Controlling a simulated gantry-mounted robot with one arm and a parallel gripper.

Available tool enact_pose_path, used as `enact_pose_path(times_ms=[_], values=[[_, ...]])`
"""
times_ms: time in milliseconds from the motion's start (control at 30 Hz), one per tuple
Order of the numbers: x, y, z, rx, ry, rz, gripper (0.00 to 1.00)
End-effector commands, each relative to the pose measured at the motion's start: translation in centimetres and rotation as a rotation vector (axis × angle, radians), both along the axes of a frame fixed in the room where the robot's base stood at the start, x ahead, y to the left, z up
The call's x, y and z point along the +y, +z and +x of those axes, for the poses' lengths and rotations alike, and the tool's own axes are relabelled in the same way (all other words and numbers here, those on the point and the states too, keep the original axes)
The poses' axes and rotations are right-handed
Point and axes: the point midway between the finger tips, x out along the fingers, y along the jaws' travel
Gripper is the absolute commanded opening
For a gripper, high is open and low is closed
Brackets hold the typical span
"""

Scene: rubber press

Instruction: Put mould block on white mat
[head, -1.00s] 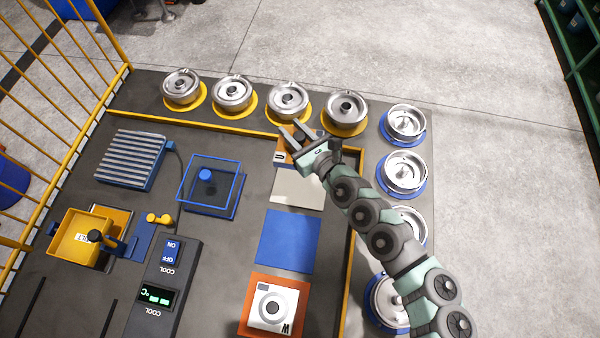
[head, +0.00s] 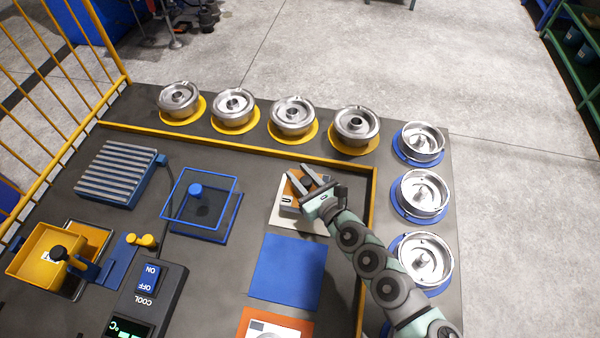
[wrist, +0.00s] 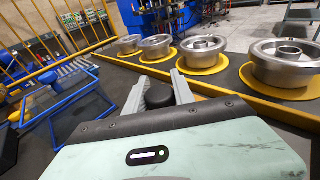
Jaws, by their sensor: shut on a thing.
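The mould block (head: 287,201), tan-orange with a pale lettered face, is in my gripper (head: 308,181) over the white mat (head: 306,223) in the head view. The mat's pale surface shows around the block's near side. I cannot tell whether the block rests on the mat or hangs just above it. My gripper is shut on the block's dark knob, which shows between the two grey fingers (wrist: 165,92) in the wrist view. The rest of the block is hidden there behind my gripper body.
A blue mat (head: 288,270) lies just nearer, then an orange mat (head: 243,330) with another block. A yellow rail (head: 230,145) runs behind and to the right, with several metal moulds beyond. A blue open frame (head: 203,203) stands to the left.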

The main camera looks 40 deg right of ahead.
Motion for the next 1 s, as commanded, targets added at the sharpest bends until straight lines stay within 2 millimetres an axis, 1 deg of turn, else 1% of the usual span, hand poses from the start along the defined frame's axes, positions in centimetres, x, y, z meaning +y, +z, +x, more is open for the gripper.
enact_pose_path(times_ms=[267,500,567,833,967,1000], values=[[-0.1,-1.1,0.1,-0.004,-0.003,-0.002,0.00],[-0.1,-3.8,0.1,-0.004,-0.001,0.000,0.00],[0.0,-4.2,0.1,-0.004,0.000,0.001,0.00],[0.1,-4.3,0.1,-0.003,0.001,-0.002,0.00],[0.1,-4.6,0.1,-0.003,0.001,-0.002,0.00],[0.1,-4.6,0.1,-0.002,0.001,-0.002,0.33]])
